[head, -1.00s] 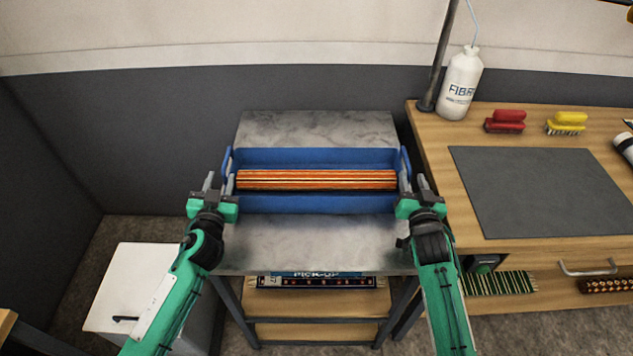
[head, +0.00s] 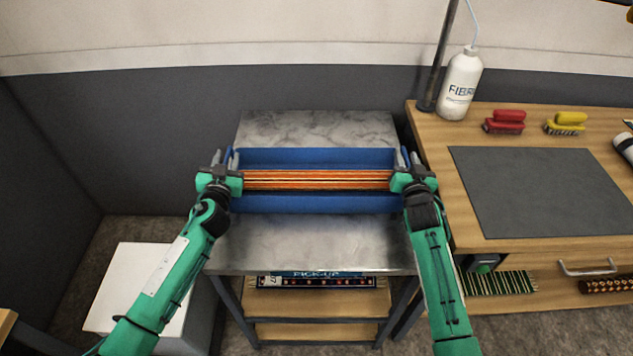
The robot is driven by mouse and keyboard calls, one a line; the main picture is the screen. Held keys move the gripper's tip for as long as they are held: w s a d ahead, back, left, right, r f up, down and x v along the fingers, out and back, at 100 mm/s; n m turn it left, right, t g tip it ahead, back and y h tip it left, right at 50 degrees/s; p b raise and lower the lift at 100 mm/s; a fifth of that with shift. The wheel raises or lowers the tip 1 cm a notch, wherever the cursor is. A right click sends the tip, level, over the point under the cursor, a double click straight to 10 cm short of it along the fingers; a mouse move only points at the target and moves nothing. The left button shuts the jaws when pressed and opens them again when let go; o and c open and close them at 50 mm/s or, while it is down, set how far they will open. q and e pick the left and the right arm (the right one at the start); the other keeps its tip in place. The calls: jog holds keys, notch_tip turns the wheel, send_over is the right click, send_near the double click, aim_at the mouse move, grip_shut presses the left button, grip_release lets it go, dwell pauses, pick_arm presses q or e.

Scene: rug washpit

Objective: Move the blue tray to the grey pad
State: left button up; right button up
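The blue tray (head: 318,157) sits on the metal-topped stand in the middle of the head view. A rolled orange striped rug (head: 318,180) lies in it. My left gripper (head: 226,158) is at the tray's left handle and my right gripper (head: 407,157) at its right handle. The fingers of both look spread, one on each side of the handle. The grippers partly hide the handles, so contact is not clear. The grey pad (head: 545,190) lies flat and empty on the wooden bench to the right.
A white bottle (head: 461,85), a red brush (head: 504,122) and a yellow brush (head: 566,124) stand behind the pad. A metal post (head: 440,60) rises at the bench's back left corner. The stand's top (head: 315,245) is bare in front of the tray.

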pick_arm(q)
grip_shut()
pick_arm(e)
grip_shut()
pick_arm(q)
jog(key=shift+r, duration=0.15)
pick_arm(e)
jog(key=shift+r, duration=0.15)
